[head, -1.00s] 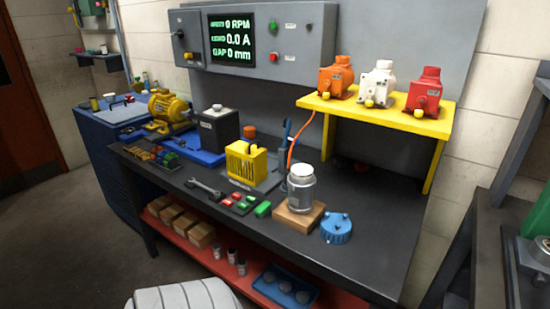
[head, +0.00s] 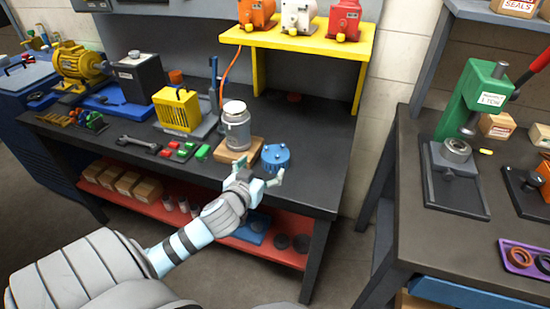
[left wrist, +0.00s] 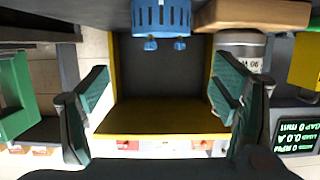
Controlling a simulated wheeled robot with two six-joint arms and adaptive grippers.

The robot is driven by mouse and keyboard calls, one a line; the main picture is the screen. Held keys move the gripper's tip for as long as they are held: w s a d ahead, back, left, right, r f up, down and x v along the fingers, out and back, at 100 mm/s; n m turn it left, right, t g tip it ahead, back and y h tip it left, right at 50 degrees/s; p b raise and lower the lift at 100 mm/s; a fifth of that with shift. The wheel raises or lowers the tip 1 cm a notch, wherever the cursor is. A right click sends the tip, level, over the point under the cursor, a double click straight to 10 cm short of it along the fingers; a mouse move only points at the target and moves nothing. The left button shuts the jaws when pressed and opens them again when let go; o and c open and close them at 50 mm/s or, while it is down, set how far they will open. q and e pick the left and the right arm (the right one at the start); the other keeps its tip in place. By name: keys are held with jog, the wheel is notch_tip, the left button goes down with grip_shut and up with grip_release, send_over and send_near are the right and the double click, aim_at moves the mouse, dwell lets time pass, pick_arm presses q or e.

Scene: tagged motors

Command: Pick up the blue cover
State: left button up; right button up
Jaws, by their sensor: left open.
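The blue cover (head: 276,157) is a round, ribbed cap with small studs on top. It lies on the dark bench near its front edge, right of a wooden block. My left gripper (head: 257,172) is open and empty, at the bench's front edge, just in front of and a little left of the cover in the head view. In the left wrist view the cover (left wrist: 160,18) is at the top, beyond the spread fingers of the gripper (left wrist: 161,78) and apart from them. My right gripper is not in view.
A grey jar-like motor body (head: 236,128) stands on the wooden block (head: 228,156), close left of the cover. A yellow shelf (head: 300,42) with three motors rises behind. A red lower shelf (head: 150,202) runs under the bench. The bench right of the cover is clear.

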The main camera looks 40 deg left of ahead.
aim_at(274, 157)
pick_arm(q)
jog(key=b+x, duration=0.1)
jog(key=x, duration=0.4)
jog(key=f+b+x, duration=0.1)
jog(key=x, duration=0.4)
jog(key=shift+w+a+f, duration=0.15)
jog(key=shift+f, duration=0.15)
jog(key=shift+w+f, duration=0.1)
jog(key=shift+w, duration=0.05)
jog(key=c, duration=1.1)
